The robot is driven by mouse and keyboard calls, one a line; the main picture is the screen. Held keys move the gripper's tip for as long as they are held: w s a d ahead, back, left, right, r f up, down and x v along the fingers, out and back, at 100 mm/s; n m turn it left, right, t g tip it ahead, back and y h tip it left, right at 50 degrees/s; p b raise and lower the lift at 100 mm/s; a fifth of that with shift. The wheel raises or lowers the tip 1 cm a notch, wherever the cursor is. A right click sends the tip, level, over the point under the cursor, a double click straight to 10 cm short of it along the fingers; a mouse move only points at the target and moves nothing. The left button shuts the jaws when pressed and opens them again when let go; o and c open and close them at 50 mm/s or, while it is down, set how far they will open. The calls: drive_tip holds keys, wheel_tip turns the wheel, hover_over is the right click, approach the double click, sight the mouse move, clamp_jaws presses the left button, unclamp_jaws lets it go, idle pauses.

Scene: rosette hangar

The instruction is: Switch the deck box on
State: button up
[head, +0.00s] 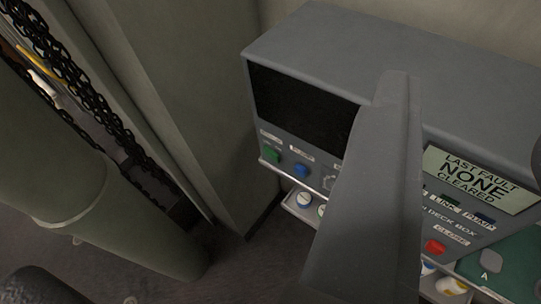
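The deck box (400,45) is a grey console in the right half of the view, with "DECK BOX" partly readable on its front. Its large screen (300,105) is dark. A green button (271,154) and a blue button (301,170) sit below the screen at left. A red button (434,247) sits at lower right beside a label that seems to read "CLOSE". My gripper (397,82) appears as a long grey bar in front of the console, hiding its middle. Its finger opening does not show, and I cannot tell whether it touches the box.
A pale sign (478,180) reads "LAST FAULT NONE CLEARED". Small white-topped items stand on a ledge (292,208) below the panel. A green panel marked "A" (505,268) is at lower right. A thick pillar (60,170) and black chains (75,75) are at left.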

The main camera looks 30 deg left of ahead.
clamp_jaws()
idle(1.5)
